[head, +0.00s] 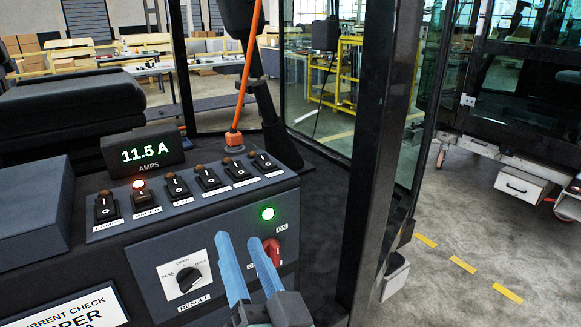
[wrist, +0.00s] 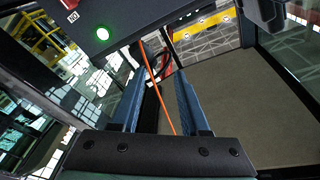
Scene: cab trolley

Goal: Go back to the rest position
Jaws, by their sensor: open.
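My gripper (head: 240,243) is in front of the console (head: 150,245) in the head view, with two blue fingers apart and nothing between them. The fingertips overlap the panel in the picture, between the result knob (head: 188,278) and the red rotary switch (head: 272,252); I cannot tell the gap to the panel. The red switch is partly hidden behind a finger. In the wrist view, my gripper (wrist: 160,78) also shows open, with the dark cab floor (wrist: 225,110) beyond.
The display (head: 142,147) reads 11.5 A. A green lamp (head: 267,213) is lit, and one of several toggles has a red light (head: 139,184). An orange rod (head: 248,70) rises behind the console. A dark cab pillar (head: 375,150) stands close right of my gripper.

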